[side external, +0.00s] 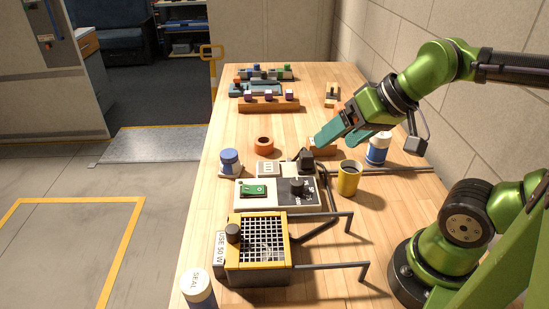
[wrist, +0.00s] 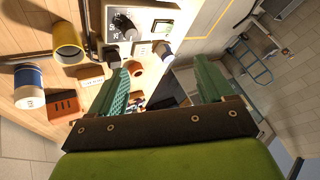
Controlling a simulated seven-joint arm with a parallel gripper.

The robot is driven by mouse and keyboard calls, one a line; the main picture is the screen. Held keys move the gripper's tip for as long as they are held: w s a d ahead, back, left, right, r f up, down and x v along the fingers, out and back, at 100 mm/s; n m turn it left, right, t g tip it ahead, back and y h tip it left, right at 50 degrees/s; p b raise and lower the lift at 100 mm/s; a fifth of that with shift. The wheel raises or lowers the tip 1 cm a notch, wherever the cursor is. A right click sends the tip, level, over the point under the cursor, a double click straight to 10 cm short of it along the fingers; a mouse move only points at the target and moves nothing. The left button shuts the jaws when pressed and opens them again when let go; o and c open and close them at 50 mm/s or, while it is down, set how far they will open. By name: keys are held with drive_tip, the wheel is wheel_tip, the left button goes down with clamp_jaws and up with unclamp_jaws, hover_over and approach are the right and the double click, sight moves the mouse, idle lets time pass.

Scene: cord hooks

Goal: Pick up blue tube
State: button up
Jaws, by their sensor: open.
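No plain tube stands out; several blue-and-white containers could be the blue tube, and I cannot tell which is meant. One white container with a blue band (side external: 378,150) stands upright right of my gripper (side external: 322,137), near the wall; it shows at the left of the wrist view (wrist: 28,88). A smaller blue-topped one (side external: 230,160) stands at the table's left edge. My gripper's teal fingers are apart and empty in the wrist view (wrist: 161,66), above the table.
A yellow mug (side external: 348,179), a panel with a knob (side external: 277,193) and a caged yellow unit (side external: 258,243) stand on the near table (side external: 203,218). An orange ring (side external: 264,145) lies beyond. Racks with small blocks (side external: 268,105) stand at the back. Thin rods cross the right side.

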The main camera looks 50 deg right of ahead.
drive_tip(key=a+f+m+g+y, duration=0.2)
drive_tip(key=a+f+m+y, duration=0.1)
drive_tip(key=a+f, duration=0.1)
drive_tip(key=w+a+f+m+g+y, duration=0.1)
drive_tip(key=a+f+m+g+y, duration=0.2)
drive_tip(key=a, duration=0.3)
drive_tip(key=a+f+m+g+y, duration=0.2)
drive_tip(key=a+f+m+y, duration=0.1)
drive_tip(key=a+f+m, duration=0.2)
drive_tip(key=shift+w+a+g, duration=0.15)
drive_tip(key=shift+a+g, duration=0.1)
drive_tip(key=shift+g, duration=0.15)
drive_tip(key=w+a+r+m+t+y, duration=0.1)
drive_tip(key=m, duration=0.1)
drive_tip(key=w+a+r+m+y, duration=0.1)
drive_tip(key=w, duration=0.1)
drive_tip(key=shift+r+m+t, duration=0.1)
drive_tip(key=shift+m+t, duration=0.3)
approach(188, 291)
drive_tip(key=shift+y, duration=0.3)
drive_tip(key=a+f, duration=0.1)
drive_tip(key=w+a+f, duration=0.1)
drive_tip(key=a+f, duration=0.1)
drive_tip(key=shift+w+a+f, duration=0.1)
drive_tip(key=shift+w+f, duration=0.05)
drive_tip(key=shift+f, duration=0.05)
drive_tip(key=shift+x, duration=3.15)
drive_tip(key=shift+r, duration=0.1)
drive_tip(key=c, duration=1.2)
